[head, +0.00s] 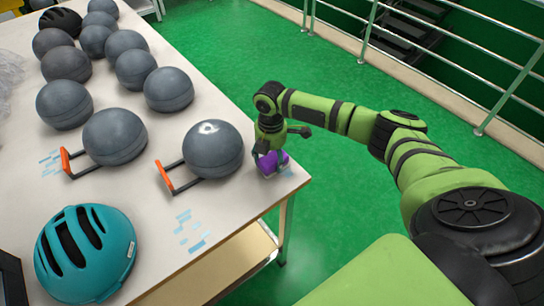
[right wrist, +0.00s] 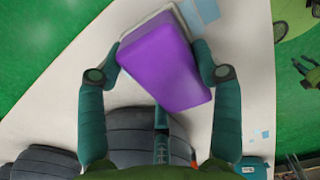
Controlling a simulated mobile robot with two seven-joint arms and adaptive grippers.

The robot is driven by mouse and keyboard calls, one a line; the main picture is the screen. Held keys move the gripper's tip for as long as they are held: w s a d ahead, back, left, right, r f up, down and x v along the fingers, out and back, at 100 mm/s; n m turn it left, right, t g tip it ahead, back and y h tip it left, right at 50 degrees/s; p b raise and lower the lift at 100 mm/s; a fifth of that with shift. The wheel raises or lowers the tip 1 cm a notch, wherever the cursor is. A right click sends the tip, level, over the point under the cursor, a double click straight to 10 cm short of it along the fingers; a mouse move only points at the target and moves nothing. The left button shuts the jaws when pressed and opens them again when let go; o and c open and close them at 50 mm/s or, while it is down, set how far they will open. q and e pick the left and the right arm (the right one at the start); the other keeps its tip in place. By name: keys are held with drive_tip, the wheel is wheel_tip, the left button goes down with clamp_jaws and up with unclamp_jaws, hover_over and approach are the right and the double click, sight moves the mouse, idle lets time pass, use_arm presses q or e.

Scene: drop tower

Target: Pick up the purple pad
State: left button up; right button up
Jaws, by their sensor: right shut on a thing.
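The purple pad (head: 270,163) is at the near right corner of the white table in the head view, partly hidden by my right gripper (head: 268,157). In the right wrist view, the pad (right wrist: 165,62) is a purple block with a paler grey-white layer along its far edge. The fingers of my right gripper (right wrist: 160,68) press on both its sides, so the gripper is shut on it. I cannot tell whether the pad touches the table. My left gripper is in neither view.
Several grey balls (head: 115,137) stand on the white table (head: 130,190). The nearest ball (head: 213,150) is just left of the gripper, with an orange-ended holder (head: 165,177) beside it. A teal helmet (head: 85,252) lies at the front left. A railing (head: 490,110) runs beyond the green floor.

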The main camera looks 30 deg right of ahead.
sight(271, 155)
drive_tip(key=shift+r, duration=0.4)
wheel_tip(271, 155, up, 3)
drive_tip(key=shift+f+b, duration=0.1)
drive_tip(key=shift+b, duration=0.3)
drive_tip(key=s+d+r, duration=0.2)
drive_tip(key=d, duration=0.1)
drive_tip(key=s+d+r+b, duration=0.1)
drive_tip(key=s+d+r, duration=0.4)
drive_tip(key=d, duration=0.1)
drive_tip(key=shift+s+r+b, duration=0.15)
drive_tip(key=shift+s+b, duration=0.1)
drive_tip(key=shift+b, duration=0.1)
drive_tip(key=shift+o, duration=0.8)
